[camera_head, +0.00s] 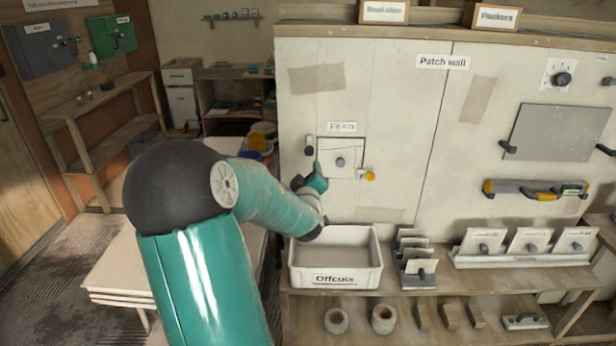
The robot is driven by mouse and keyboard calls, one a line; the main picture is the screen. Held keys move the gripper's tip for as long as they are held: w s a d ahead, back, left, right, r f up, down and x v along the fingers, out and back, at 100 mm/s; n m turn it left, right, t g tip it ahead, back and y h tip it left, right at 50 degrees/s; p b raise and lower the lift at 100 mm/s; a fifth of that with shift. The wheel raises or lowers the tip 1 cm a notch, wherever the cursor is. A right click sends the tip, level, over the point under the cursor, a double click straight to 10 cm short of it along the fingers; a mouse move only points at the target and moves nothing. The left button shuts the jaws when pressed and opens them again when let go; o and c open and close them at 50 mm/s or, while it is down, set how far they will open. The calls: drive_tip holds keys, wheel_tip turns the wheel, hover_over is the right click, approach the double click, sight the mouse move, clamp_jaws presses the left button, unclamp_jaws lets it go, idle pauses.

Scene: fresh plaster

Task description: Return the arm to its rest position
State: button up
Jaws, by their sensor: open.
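My teal and black arm reaches up from the bottom of the view and bends right toward the patch wall (390,130). My gripper (318,172) is at the left edge of a small square panel (345,160) with a grey knob, set in the wall under a small label. The gripper is open. Its fingers are small in the view and partly hidden by the wrist. I cannot tell whether they touch the panel or the wall.
A white Offcuts bin (335,280) stands on the shelf just below my wrist. Racked plates (415,268) stand right of the bin. A low pale table (120,275) lies left, beside my arm.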

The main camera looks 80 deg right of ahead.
drive_tip(key=shift+a, duration=0.35)
idle(0.3)
